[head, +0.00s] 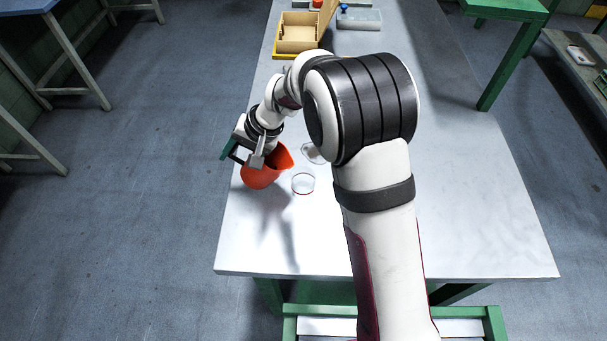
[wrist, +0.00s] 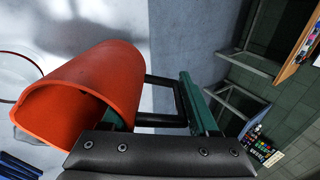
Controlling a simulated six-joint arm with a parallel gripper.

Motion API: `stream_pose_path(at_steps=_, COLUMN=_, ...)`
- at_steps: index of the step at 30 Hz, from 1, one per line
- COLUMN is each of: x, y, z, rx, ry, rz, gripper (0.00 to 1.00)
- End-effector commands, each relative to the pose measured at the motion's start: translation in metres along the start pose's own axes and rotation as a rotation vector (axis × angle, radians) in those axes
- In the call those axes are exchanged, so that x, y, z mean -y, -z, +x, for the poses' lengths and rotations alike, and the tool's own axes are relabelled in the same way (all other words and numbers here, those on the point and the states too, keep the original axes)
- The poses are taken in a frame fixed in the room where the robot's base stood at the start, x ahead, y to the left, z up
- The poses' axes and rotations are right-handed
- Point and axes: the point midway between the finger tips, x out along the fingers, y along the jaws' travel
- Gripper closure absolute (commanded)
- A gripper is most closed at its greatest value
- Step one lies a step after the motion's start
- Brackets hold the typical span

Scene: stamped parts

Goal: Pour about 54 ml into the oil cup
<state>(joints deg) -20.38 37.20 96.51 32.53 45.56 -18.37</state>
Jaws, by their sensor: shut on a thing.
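An orange-red jug (head: 262,175) with a black handle is held above the table's left side, and it looks tilted with its spout toward the right. The jug (wrist: 95,85) fills the left of the wrist view, with its handle (wrist: 165,85) between the green finger pads. My gripper (head: 248,153) is shut on the jug; it also shows in the wrist view (wrist: 158,118). A clear cup (head: 303,185), which seems to be the oil cup, stands on the table just right of the jug. I see no stream; the liquid level is unclear.
Another clear or pale item (head: 312,153) lies beyond the cup, partly hidden by my arm. The white table (head: 470,215) is clear at the front and right.

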Motion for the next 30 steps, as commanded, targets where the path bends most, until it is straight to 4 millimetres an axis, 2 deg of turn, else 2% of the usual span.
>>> stream_pose_path(at_steps=5, x=-0.009, y=0.001, z=-0.013, rx=-0.008, ry=0.116, rz=0.008, gripper=1.0)
stream_pose_path(at_steps=11, x=-0.003, y=0.002, z=-0.037, rx=-0.018, ry=0.28, rz=0.005, gripper=1.0)
stream_pose_path(at_steps=30, x=-0.003, y=0.0, z=-0.051, rx=-0.021, ry=0.461, rz=0.001, gripper=1.0)
